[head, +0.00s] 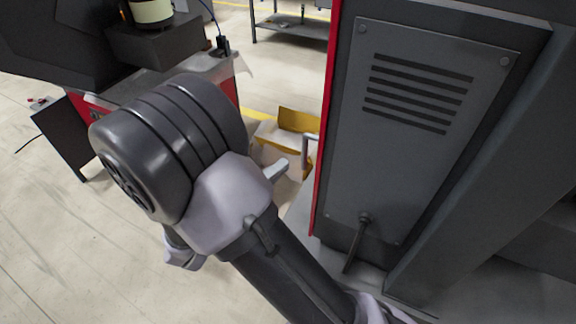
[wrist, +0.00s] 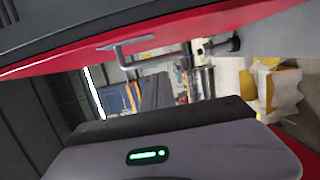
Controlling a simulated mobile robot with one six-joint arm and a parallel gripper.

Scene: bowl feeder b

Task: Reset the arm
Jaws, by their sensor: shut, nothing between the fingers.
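My arm (head: 290,265) reaches up from the bottom of the head view and ends in a thick, dark, ribbed joint (head: 160,135). In the wrist view a grey housing with a lit green strip fills the bottom. At its front edge is my gripper (wrist: 165,120), dark, shut and empty. Its separate fingertips cannot be made out. In the head view the arm hides most of the gripper. Nothing is held.
A tall dark machine cabinet (head: 430,140) with vents and a red edge stands close on the right. A red-and-grey workstation (head: 90,105) is at the left. A yellow bin (head: 298,121) sits behind the arm. Open floor (head: 70,240) lies at the lower left.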

